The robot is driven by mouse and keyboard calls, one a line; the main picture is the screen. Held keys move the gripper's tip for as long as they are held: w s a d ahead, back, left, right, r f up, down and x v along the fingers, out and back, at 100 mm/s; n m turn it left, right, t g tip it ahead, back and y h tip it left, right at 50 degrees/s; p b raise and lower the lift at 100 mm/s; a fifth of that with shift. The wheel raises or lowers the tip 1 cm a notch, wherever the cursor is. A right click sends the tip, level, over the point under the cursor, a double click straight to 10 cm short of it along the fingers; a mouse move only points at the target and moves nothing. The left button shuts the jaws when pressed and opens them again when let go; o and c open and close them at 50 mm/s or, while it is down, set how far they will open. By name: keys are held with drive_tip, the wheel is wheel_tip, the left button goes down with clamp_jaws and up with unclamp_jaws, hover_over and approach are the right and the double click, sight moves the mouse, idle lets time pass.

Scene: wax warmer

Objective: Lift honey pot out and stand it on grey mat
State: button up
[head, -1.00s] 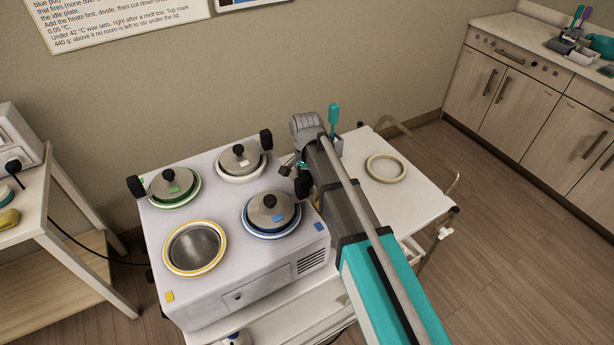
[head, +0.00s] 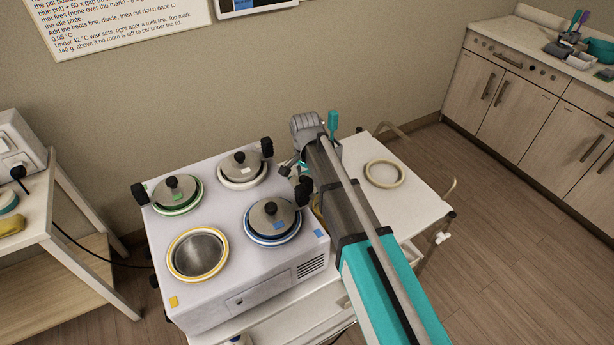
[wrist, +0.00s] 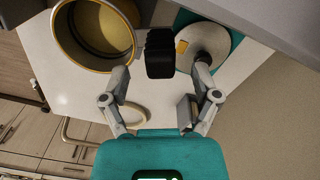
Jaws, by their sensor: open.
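The honey pot (wrist: 68,48), with a yellow rim and amber inside, stands on the white surface at the upper left of the wrist view. Its black handle (wrist: 160,52) reaches between my fingers. My gripper (wrist: 160,82) is open, with a finger on either side of the handle and gaps between. In the head view my arm hides most of this pot. The yellow-ringed well (head: 198,253) of the warmer is empty. A grey lid with an orange label (wrist: 205,45) lies on a teal surface beside the handle. I cannot make out the grey mat.
The warmer (head: 215,215) holds the lidded green (head: 173,192), white (head: 240,167) and blue (head: 271,217) pots. A cream ring (head: 384,173) lies on the white top to its right, with clear room around it.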

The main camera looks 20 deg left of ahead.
drive_tip(key=shift+r+p, duration=1.25)
drive_tip(key=shift+r, duration=0.05)
drive_tip(key=shift+d, duration=0.1)
idle(0.4)
drive_tip(key=s+d+n, duration=0.1)
drive_tip(key=s+d, duration=0.2)
drive_tip(key=d, duration=1)
drive_tip(key=s+d+n, duration=0.1)
drive_tip(key=s+d, duration=0.2)
drive_tip(key=d, duration=1)
drive_tip(key=s+d+n, duration=0.1)
drive_tip(key=s+d, duration=0.2)
drive_tip(key=d, duration=1)
drive_tip(key=shift+d+n, duration=0.4)
